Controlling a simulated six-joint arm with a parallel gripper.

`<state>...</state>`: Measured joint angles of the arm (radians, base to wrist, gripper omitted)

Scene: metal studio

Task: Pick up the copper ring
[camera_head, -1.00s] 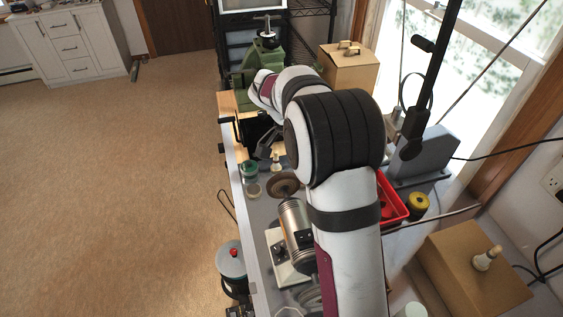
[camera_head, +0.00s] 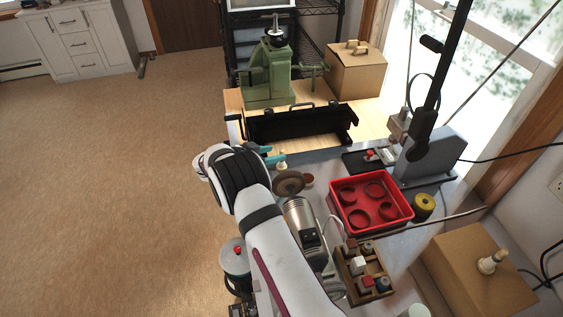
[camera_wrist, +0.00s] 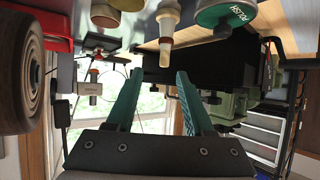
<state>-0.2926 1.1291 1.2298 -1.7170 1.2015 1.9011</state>
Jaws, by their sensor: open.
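My gripper (camera_head: 269,155) has teal fingers. In the head view they point right, near a small pale-topped upright piece (camera_head: 282,163). In the wrist view the gripper (camera_wrist: 160,76) is open, with nothing between its fingers. Several dark-red round, ring-like shapes (camera_head: 388,210) lie in the red tray (camera_head: 342,215), to the right of the gripper. I cannot tell whether one of them is the copper ring. In the wrist view no ring is clear.
A polishing motor (camera_head: 303,222) with a brown wheel (camera_head: 289,183) stands between my arm and the tray. A wooden block with small pieces (camera_head: 349,262) is nearer. A grey machine (camera_head: 432,157) stands right.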

